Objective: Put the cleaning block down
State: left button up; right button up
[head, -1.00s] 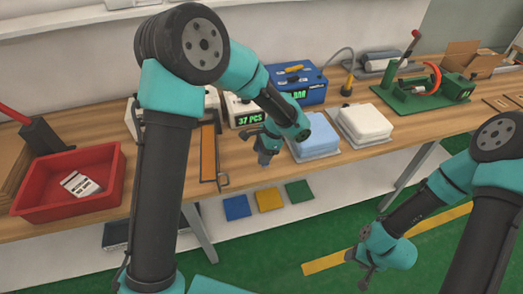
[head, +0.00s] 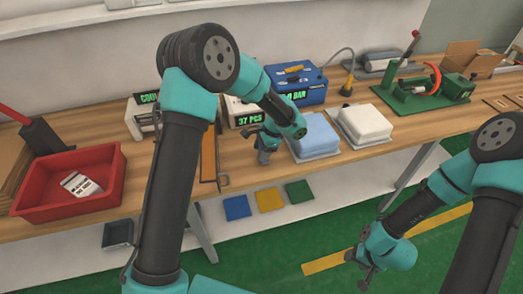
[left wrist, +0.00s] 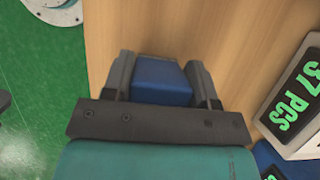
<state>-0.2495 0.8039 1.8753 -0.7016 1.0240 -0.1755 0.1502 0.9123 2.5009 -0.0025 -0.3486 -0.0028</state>
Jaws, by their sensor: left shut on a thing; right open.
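The cleaning block (left wrist: 160,80) is dark blue and shows in the left wrist view between the two grey fingers of my left gripper (left wrist: 163,76). The gripper is shut on it, over the wooden bench. In the head view my left gripper (head: 265,152) points down at the bench, just left of the light blue pad. The block cannot be made out there, and I cannot tell whether it touches the bench. My right gripper (head: 361,262) is open and empty, low over the green floor in front of the bench.
A light blue pad (head: 314,131) and a white pad (head: 365,121) lie to the right. A "37 PCS" counter (head: 243,115) and blue box (head: 297,83) stand behind. An orange-framed fixture (head: 209,160) is left, a red bin (head: 70,182) farther left.

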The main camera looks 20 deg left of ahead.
pick_arm(q)
jog(key=shift+f, duration=0.25)
jog(key=o, duration=1)
jog(key=shift+r, duration=0.15)
jog(key=v, duration=1.2)
jog(key=shift+a, duration=0.1)
jog(key=x, duration=1.2)
